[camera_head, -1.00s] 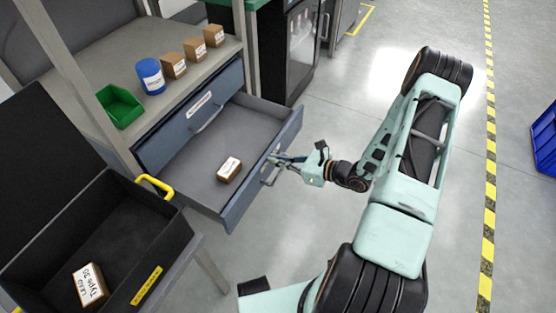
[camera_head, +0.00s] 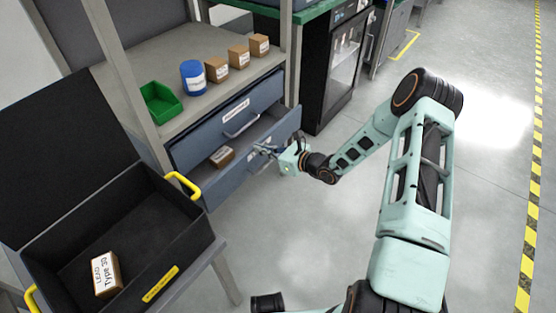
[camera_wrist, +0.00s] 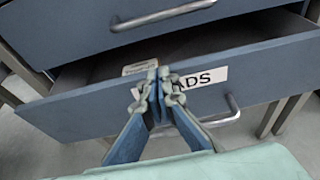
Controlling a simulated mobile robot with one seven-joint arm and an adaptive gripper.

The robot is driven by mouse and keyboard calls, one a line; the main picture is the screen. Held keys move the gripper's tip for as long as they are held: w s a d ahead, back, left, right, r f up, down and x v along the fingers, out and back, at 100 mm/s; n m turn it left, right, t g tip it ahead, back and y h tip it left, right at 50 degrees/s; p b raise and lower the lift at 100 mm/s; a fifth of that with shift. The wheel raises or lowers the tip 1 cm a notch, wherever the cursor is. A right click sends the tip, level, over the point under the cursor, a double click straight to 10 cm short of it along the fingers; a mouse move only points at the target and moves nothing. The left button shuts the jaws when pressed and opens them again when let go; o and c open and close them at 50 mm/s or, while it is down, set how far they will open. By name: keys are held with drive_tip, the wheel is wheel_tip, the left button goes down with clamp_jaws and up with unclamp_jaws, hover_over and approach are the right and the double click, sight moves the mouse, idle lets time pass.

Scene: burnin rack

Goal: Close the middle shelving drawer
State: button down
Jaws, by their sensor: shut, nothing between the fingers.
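The open drawer (camera_head: 268,143) is the lower of the two blue drawers seen under the shelf top, and it now stands only partly out. A small brown box (camera_head: 221,156) lies inside it. In the wrist view the drawer front (camera_wrist: 80,112) carries a white label ending in "ADS" and a metal handle (camera_wrist: 226,114). The upper drawer (camera_head: 232,118) is closed.
A black bin (camera_head: 150,213) with yellow handles stands at the front left, holding a box (camera_head: 106,274). A green tray (camera_head: 161,103), a blue can (camera_head: 194,77) and several small boxes sit on the shelf top. The floor (camera_head: 300,225) right of the drawers is clear.

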drive_tip(key=shift+w+a+b, duration=0.35)
drive_tip(key=shift+w+a, duration=1.25)
drive_tip(key=shift+a, duration=0.2)
